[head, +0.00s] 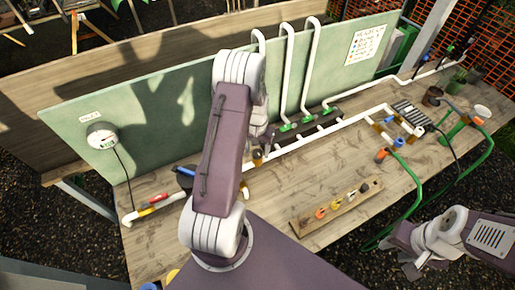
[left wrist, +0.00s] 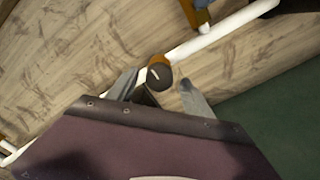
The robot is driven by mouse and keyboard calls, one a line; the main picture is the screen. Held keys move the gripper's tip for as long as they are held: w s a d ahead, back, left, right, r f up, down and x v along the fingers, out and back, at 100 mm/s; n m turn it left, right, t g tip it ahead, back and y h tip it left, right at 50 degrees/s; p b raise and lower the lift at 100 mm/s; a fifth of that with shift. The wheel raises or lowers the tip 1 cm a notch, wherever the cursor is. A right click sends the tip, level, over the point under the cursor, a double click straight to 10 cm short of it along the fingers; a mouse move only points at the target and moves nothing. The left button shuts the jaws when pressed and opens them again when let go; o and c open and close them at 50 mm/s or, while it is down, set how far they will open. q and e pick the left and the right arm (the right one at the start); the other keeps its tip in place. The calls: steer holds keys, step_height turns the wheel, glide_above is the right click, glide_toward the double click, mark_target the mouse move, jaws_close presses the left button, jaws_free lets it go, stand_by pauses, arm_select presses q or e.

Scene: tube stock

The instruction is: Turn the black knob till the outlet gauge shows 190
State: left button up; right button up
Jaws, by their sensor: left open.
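The black knob (left wrist: 159,77) has a brass-coloured collar and a pale mark on its face. In the left wrist view it lies between the two spread grey fingers of my left gripper (left wrist: 160,90). I cannot tell whether either finger touches it. In the head view my left gripper (head: 262,140) is over the white pipe, largely hidden behind my own arm. A round white gauge (head: 101,138) is on the green panel at the left, under a small label; its reading is too small to make out. My right gripper (head: 418,267) is at the lower right, away from the pipes.
White pipes (head: 325,130) run along the wooden bench (head: 150,245), with upright pipes near the green panel (head: 185,100). A wooden block with several coloured parts (head: 335,208) lies in front. A green hose (head: 415,190) curves at the right.

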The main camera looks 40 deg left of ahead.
arm_select(q)
steer(key=shift+s+d, duration=0.1)
steer(key=shift+s, duration=0.3)
steer(key=shift+d, duration=0.1)
steer(key=shift+w+f, duration=0.1)
steer(key=shift+w, duration=0.1)
steer(key=shift+c, duration=1.2)
steer(key=shift+w, duration=0.15)
steer(key=c, duration=0.5)
steer(key=shift+f, duration=0.1)
steer(key=c, duration=0.5)
jaws_close()
arm_select(e)
steer(key=shift+s+d+r, duration=0.1)
steer(key=shift+s, duration=0.1)
